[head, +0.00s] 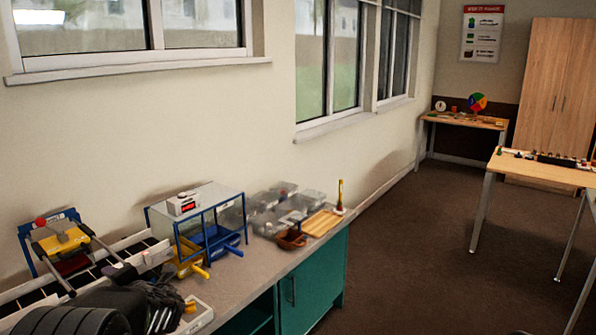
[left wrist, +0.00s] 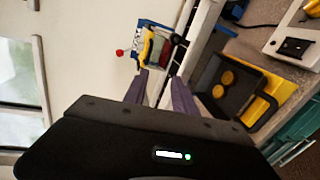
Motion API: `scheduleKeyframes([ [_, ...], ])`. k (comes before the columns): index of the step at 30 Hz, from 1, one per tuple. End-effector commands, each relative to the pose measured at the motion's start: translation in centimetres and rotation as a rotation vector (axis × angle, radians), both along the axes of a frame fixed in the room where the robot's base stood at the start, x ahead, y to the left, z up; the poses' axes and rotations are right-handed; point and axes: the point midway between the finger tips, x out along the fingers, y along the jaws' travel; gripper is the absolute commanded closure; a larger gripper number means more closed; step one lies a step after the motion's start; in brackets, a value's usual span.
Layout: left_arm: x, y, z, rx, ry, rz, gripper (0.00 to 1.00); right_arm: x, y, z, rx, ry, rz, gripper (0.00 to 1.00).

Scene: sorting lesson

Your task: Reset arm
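My left arm (head: 80,318) comes in at the lower left of the head view, low over the counter. In the left wrist view my left gripper (left wrist: 159,88) is open, its two purple-grey fingers apart with nothing between them. A blue and yellow device with a red knob (left wrist: 154,48) lies just beyond the fingertips in that view. The same device (head: 62,240) stands at the left end of the counter in the head view. My right gripper is in neither view.
A blue-framed clear stand (head: 212,222) bears a white box (head: 184,204). Clear bins (head: 265,200), a brown bowl (head: 291,239) and a wooden tray (head: 322,223) lie farther along the counter. A dark tray with yellow discs (left wrist: 228,86) is right of the fingers. The floor (head: 420,250) beyond is open.

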Motion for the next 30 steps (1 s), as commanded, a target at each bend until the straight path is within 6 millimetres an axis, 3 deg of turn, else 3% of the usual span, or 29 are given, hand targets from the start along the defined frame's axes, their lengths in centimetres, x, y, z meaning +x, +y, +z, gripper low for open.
scheduleKeyframes([
  [8,-0.2,-0.8,-2.8,-0.251,-0.167,0.059,0.67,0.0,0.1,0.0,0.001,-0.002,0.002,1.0],
  [14,-1.4,-4.0,-8.4,-0.626,-0.343,0.193,0.67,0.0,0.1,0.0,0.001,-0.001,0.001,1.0],
  [19,-3.4,-9.7,-15.4,-1.028,-0.494,0.419,0.67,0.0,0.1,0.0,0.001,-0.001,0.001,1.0],
  [23,-7.1,-16.3,-22.7,-1.396,-0.638,0.784,0.67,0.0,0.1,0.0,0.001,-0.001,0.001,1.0],
  [26,-10.8,-21.8,-27.8,-1.625,-0.773,1.185,0.67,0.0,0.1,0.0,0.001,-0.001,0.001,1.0],
  [29,-15.3,-27.5,-32.2,-1.746,-0.95,1.701,0.67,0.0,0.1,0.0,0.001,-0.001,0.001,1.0],
  [30,-17.3,-29.7,-33.7,-1.746,-1.041,1.947,0.67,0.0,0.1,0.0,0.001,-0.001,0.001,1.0],
])
